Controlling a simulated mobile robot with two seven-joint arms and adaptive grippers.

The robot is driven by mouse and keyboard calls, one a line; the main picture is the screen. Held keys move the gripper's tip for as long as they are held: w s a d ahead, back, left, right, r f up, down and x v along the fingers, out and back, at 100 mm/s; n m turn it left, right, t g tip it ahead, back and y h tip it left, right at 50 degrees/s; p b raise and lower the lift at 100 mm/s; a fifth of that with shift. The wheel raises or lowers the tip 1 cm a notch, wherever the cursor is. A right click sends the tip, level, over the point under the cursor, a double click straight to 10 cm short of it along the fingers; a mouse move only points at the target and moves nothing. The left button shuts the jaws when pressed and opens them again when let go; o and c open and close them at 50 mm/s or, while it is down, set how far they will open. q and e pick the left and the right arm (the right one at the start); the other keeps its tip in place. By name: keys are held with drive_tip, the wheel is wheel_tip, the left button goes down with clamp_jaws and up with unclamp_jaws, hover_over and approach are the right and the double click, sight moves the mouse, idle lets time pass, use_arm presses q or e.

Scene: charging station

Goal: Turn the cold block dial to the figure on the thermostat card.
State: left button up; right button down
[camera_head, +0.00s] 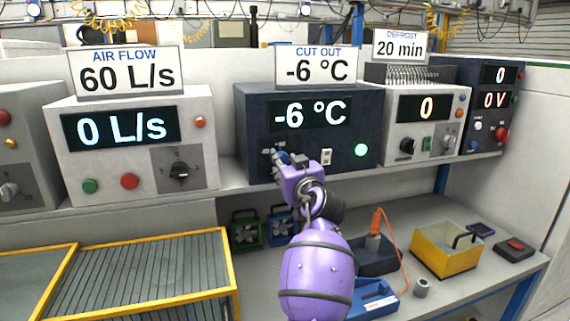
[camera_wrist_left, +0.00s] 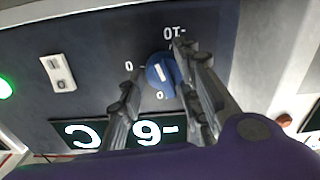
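The thermostat card, headed CUT OUT (camera_head: 316,66), reads -6 °C and stands on the dark cold block unit (camera_head: 365,103). The unit's display (camera_head: 312,114) also reads -6 °C. My left gripper (camera_head: 277,156) is at the unit's lower left, largely hiding the dial in the head view. In the left wrist view the blue dial (camera_wrist_left: 160,76) has a pale pointer mark and scale figures around it. The left gripper's fingers (camera_wrist_left: 158,62) stand apart either side of the dial. A gap shows by one finger; contact at the other is unclear. My right gripper is not in view.
A rocker switch (camera_head: 326,157) and lit green lamp (camera_head: 361,150) sit right of the dial. The air flow unit (camera_head: 200,155) stands left, the defrost unit (camera_head: 395,150) right. Below are fans, a yellow bin (camera_head: 432,261) and an orange-cabled tool.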

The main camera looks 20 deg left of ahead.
use_arm(q)
drive_tip(key=shift+o, duration=1)
drive_tip(key=shift+w+d+r, duration=0.15)
drive_tip(key=shift+d+r, duration=0.05)
drive_tip(key=shift+r, duration=0.15)
drive_tip(key=shift+f, duration=0.1)
drive_tip(key=shift+a+f, duration=0.1)
drive_tip(key=shift+f, duration=0.1)
